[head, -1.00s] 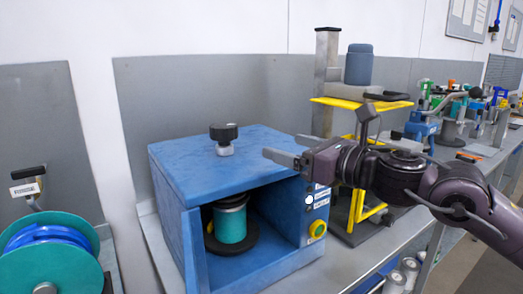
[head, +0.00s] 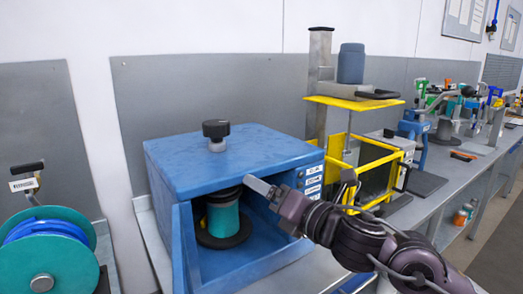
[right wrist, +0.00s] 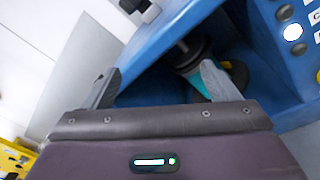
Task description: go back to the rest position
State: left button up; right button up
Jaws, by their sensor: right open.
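My right gripper (head: 262,190) reaches in from the right in the head view, in front of the blue drum agitator box (head: 235,160). Its jaws are open and empty in the right wrist view (right wrist: 158,85). The box is open at the front. Inside stands a teal can with a black lid (head: 223,215) on a dark round base; the can also shows in the right wrist view (right wrist: 197,82), partly hidden by a finger. I cannot tell the exact gap between my fingers and the box. My left gripper is not in view.
A yellow-framed machine with a grey cylinder (head: 351,64) stands right of the box. A teal and blue drum (head: 45,255) stands at the left. A black knob (head: 217,132) rises from the box top. The bench (head: 440,180) runs back to the right with several tools.

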jog(key=s+d+f+m+g+h, duration=0.1)
jog(key=s+d+f+m+h, duration=0.15)
jog(key=f+m, duration=0.4)
jog(key=s+d+f+m+h, duration=0.2)
jog(key=f+m+h, duration=0.1)
jog(key=f+m, duration=0.4)
jog(key=s+d+f+m+g+h, duration=0.1)
jog(key=s+d+f+m+h, duration=0.2)
jog(key=f+m, duration=0.4)
jog(key=s+d+f+m+g+h, duration=0.1)
jog(key=s+d+f+m+g, duration=0.35)
jog(key=s+f+m, duration=0.35)
jog(key=s+d+f+m+g+h, duration=0.2)
jog(key=s+d+f+m+g, duration=0.35)
jog(key=s, duration=0.55)
notch_tip(320, 180, down, 29)
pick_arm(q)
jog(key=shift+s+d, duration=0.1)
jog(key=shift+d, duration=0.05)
pick_arm(e)
jog(key=s+d+f, duration=0.1)
jog(key=s+f, duration=0.9)
jog(key=s+d+f, duration=0.2)
jog(key=s+f, duration=0.8)
jog(key=shift+s+d+g, duration=0.3)
jog(key=shift+g, duration=0.1)
